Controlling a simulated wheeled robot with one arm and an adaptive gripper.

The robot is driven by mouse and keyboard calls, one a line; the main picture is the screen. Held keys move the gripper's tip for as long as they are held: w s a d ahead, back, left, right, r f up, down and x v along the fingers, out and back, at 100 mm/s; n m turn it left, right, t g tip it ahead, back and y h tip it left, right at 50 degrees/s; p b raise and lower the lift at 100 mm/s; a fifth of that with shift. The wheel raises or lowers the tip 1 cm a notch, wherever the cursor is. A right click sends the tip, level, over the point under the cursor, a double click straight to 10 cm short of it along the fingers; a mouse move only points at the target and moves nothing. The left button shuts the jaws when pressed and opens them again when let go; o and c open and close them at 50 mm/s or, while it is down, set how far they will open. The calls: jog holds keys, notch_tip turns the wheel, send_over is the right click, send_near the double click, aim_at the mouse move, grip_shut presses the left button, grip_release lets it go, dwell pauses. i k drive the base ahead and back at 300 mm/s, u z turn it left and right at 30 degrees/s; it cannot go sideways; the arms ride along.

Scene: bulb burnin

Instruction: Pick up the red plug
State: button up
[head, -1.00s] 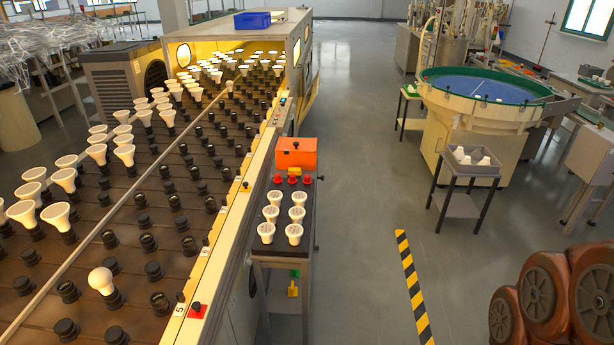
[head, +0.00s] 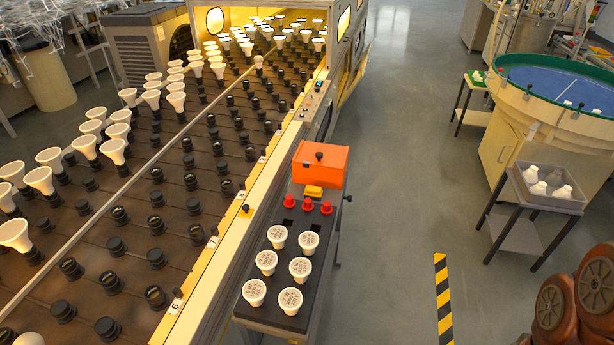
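Several pieces stand on a narrow dark side table (head: 265,305) along the right side of the long rack. Three small red plugs stand upright in a row across it: a left one (head: 289,201), a middle one (head: 307,205) and a right one (head: 326,208). They stand between the white round bulbs in front and an orange box (head: 320,165) behind. Nothing touches the plugs from above. My gripper is not in view.
White bulbs (head: 300,268) stand in two columns on the side table. The socket rack (head: 150,220) fills the left. Open grey floor (head: 395,190) lies right, with a grey bin cart (head: 547,190) beyond.

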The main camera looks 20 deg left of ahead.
aim_at(289, 202)
jog(key=i, duration=1.4)
jog(key=u, duration=2.8)
